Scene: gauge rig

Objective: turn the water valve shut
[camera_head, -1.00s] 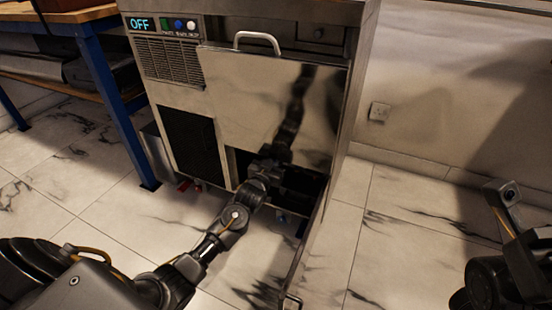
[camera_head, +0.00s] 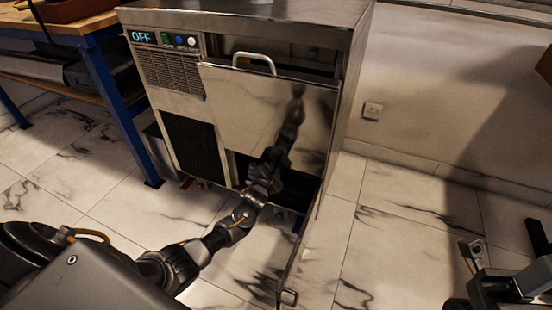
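The steel machine (camera_head: 185,125) stands in the middle, and its display reads OFF. My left arm reaches from the lower left to the dark opening low on the machine's front. My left gripper (camera_head: 268,172) is at that opening, and its fingers cannot be made out against the dark. A small red part (camera_head: 187,183) and a small blue part (camera_head: 279,214) show low at the machine's underside. I cannot tell whether either is the water valve. My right gripper (camera_head: 506,250) is at the lower right, fingers apart and empty, away from the machine.
A shiny front panel with a handle (camera_head: 254,62) is above the opening and mirrors my arm. A blue-legged workbench (camera_head: 110,85) stands at the left. A wall socket (camera_head: 372,110) is on the right wall. The marble floor (camera_head: 400,225) at the right is clear.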

